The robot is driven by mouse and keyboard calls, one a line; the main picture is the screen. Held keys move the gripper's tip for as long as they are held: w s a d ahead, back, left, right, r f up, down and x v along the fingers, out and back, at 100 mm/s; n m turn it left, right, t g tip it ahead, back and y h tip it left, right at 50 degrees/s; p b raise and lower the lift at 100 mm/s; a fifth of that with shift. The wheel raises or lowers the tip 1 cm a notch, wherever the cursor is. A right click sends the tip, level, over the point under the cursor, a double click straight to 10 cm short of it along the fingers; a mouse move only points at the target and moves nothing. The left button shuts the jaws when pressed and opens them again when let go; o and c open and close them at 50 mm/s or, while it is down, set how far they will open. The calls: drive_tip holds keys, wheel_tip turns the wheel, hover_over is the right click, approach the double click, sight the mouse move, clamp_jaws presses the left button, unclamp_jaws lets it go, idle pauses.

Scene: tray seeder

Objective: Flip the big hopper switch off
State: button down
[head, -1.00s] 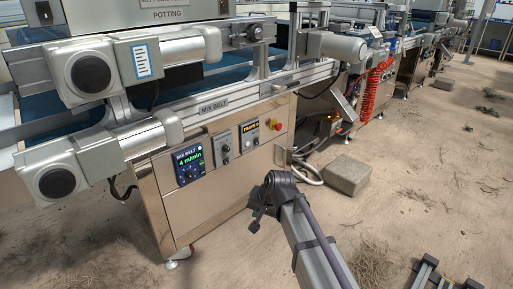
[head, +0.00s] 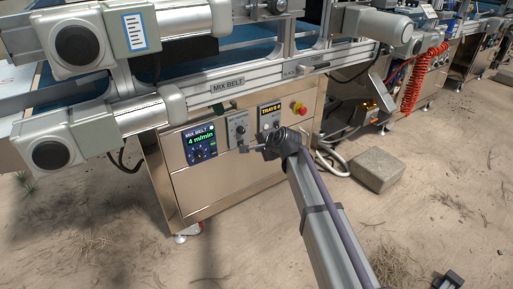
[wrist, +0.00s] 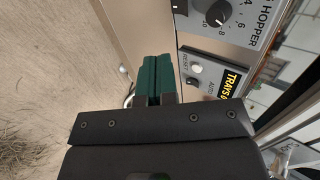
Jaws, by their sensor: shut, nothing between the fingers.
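The big hopper panel (head: 237,129) is a grey plate on the front of the steel cabinet, between the mix belt display and the trays panel. In the wrist view its plate (wrist: 245,12) is cut off at the top edge, with a black dial (wrist: 218,13) and part of the word HOPPER showing. A dark piece at its left edge may be the switch, but I cannot tell its position. My gripper (head: 244,149) is in front of the cabinet, just below this panel. Its teal fingers (wrist: 156,80) are shut and empty, beside the panels; contact is unclear.
The trays panel (wrist: 214,77) with a reset button is right of my fingers. The mix belt display (head: 199,143) is left and a red emergency stop (head: 299,108) right. Rollers and the belt frame (head: 230,85) overhang above. A concrete block (head: 377,172) lies on the floor.

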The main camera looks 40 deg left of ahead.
sight(241, 143)
drive_tip(key=w+a+f+b, duration=0.1)
drive_tip(key=a, duration=0.2)
drive_tip(key=w+a+f+b, duration=0.1)
drive_tip(key=a+f, duration=0.1)
drive_tip(key=a, duration=0.1)
drive_tip(key=w+a+f+b, duration=0.1)
drive_tip(key=a+b, duration=0.1)
drive_tip(key=a, duration=0.1)
drive_tip(key=shift+w+a+f, duration=0.35)
drive_tip(key=shift+a+f, duration=0.05)
